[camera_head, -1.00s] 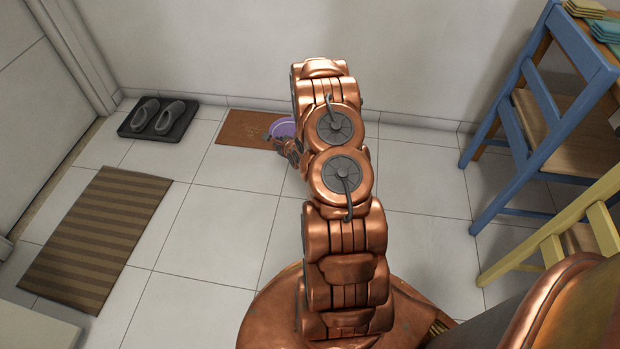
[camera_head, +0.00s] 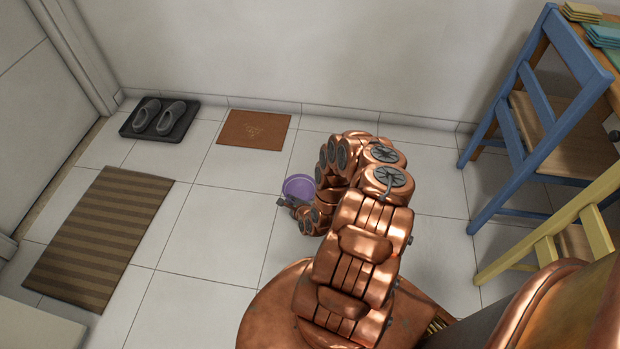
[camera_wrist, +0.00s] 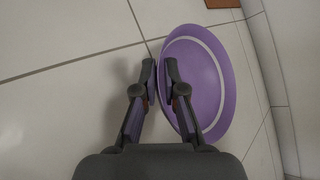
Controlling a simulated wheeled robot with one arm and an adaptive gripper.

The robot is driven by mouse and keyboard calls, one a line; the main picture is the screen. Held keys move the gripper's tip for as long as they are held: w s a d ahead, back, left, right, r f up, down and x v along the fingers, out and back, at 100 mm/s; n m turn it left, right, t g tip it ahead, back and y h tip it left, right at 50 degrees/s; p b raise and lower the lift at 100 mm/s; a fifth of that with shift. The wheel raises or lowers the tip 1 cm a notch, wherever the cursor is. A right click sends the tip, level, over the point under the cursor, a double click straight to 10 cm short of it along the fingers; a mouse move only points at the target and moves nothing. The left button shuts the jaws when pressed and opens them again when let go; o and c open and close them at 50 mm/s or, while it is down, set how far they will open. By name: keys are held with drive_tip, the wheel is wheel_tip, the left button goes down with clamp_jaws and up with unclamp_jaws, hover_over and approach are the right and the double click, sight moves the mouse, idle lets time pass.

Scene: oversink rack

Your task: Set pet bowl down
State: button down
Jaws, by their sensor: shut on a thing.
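The pet bowl (camera_head: 299,187) is purple and shows just left of my arm in the head view. In the wrist view the bowl (camera_wrist: 208,85) is a purple oval with a pale ring, on the right side. My gripper (camera_wrist: 160,82) is shut on the bowl's left rim in that view. In the head view my gripper (camera_head: 289,203) is at the bowl's near edge, and part of the bowl is hidden behind it. The bowl appears over bare tiles, apart from the brown mat. I cannot tell its height above the floor.
A small brown mat (camera_head: 253,129) lies by the back wall; its corner shows in the wrist view (camera_wrist: 222,3). Grey shoes (camera_head: 158,116) stand on a dark tray at left, near a striped rug (camera_head: 98,238). A blue chair (camera_head: 540,120) and a yellow chair (camera_head: 555,232) stand at right.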

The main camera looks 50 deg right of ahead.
sight(303, 180)
drive_tip(key=a, duration=0.3)
drive_tip(key=shift+a+f, duration=0.2)
drive_tip(key=shift+f, duration=0.2)
drive_tip(key=shift+h, duration=0.3)
drive_tip(key=w+d+b, duration=0.2)
drive_tip(key=d, duration=0.3)
drive_tip(key=w+d+f+b, duration=0.1)
drive_tip(key=d+b, duration=0.1)
drive_tip(key=d, duration=0.3)
drive_tip(key=w+d+b, duration=0.2)
drive_tip(key=d, duration=0.2)
drive_tip(key=shift+w+d+f, duration=0.3)
drive_tip(key=shift+w+d, duration=0.05)
drive_tip(key=shift+d, duration=0.05)
wheel_tip(303, 180, down, 4)
drive_tip(key=shift+r+b, duration=0.25)
drive_tip(key=shift+b, duration=1)
drive_tip(key=shift+r, duration=0.1)
drive_tip(key=c, duration=1.3)
unclamp_jaws()
drive_tip(key=shift+o, duration=0.2)
